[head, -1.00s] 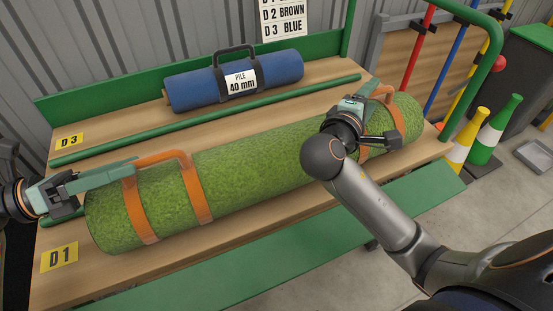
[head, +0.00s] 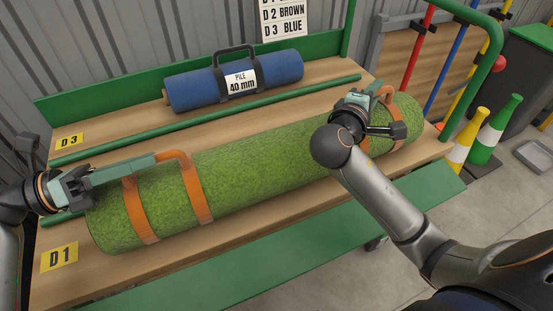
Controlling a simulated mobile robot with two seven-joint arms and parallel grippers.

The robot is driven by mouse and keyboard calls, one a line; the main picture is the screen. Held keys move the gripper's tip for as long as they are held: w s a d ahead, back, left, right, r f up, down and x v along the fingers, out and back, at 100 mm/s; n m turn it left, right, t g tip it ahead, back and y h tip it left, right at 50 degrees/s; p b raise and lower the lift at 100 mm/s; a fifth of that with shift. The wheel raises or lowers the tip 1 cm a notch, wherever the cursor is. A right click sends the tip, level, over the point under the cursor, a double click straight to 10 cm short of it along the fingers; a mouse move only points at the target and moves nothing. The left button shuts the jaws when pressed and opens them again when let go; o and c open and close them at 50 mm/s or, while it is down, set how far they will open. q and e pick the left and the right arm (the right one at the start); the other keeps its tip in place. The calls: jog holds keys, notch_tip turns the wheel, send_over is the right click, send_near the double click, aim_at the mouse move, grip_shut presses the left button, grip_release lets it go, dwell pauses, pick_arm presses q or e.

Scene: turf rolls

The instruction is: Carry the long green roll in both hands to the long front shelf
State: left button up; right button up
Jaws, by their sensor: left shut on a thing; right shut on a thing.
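The long green turf roll (head: 260,165) lies lengthwise along the wooden front shelf (head: 110,277) marked D1 and looks to be resting on it. Orange straps with raised handles circle it near both ends. My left gripper (head: 152,166) is shut on the left orange handle (head: 180,157), above the roll's left end. My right gripper (head: 376,92) is shut on the right orange handle (head: 389,91), near the roll's right end. My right wrist hides part of the roll and of the right strap.
A blue roll (head: 200,87) labelled 40 mm lies on the back shelf marked D3, behind a green rail (head: 215,117). A green board (head: 270,255) runs along the front. Yellow and green cones (head: 495,128) stand on the floor at right, near coloured poles.

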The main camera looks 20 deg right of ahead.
pick_arm(q)
grip_shut()
pick_arm(e)
grip_shut()
dwell(0.5)
